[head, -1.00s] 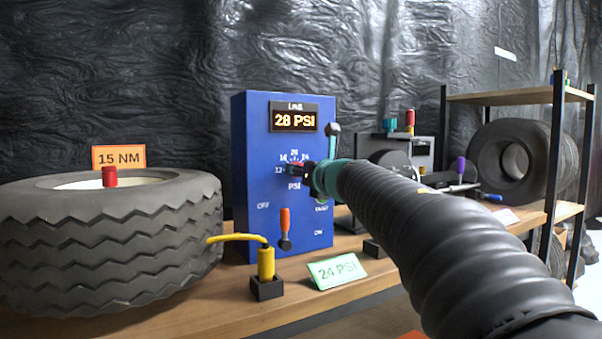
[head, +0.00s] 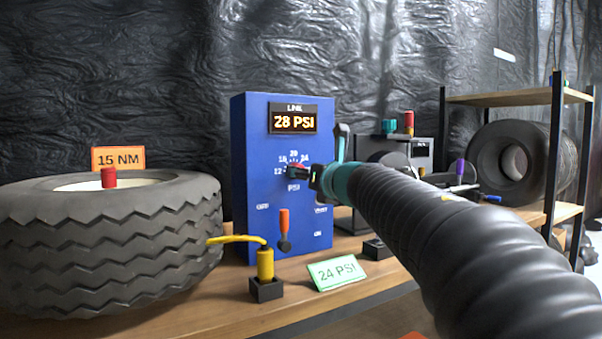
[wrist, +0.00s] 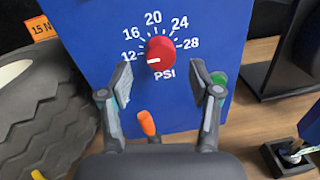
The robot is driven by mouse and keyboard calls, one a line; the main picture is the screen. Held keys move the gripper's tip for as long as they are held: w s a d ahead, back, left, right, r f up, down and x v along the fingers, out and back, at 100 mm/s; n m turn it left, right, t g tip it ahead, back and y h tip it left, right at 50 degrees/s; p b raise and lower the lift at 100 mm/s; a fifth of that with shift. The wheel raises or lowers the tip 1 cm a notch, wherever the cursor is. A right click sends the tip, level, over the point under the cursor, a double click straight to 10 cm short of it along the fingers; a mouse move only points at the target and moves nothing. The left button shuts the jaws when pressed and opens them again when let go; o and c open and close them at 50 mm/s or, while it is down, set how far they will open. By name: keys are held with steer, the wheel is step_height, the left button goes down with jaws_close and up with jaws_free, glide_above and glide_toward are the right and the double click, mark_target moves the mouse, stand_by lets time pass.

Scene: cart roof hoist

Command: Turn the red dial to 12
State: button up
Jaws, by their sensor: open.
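The red dial (wrist: 160,53) is on the front of a blue panel (wrist: 95,25) with a printed scale of 12, 16, 20, 24 and 28 PSI. Its white mark points left and slightly down, close to the 12. In the head view the dial (head: 294,170) shows just left of my gripper (head: 308,173). The display (head: 294,119) at the panel's top reads 28 PSI. In the wrist view my gripper (wrist: 166,82) is open, with one finger on each side below the dial. Nothing is between the fingers, and they look apart from the dial.
An orange-handled lever (head: 285,230) is low on the panel, and a green button (wrist: 219,78) is beside the right finger. A shelf (head: 520,96) stands right.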

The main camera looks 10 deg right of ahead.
steer(key=v, duration=0.8)
steer(key=shift+s, duration=0.3)
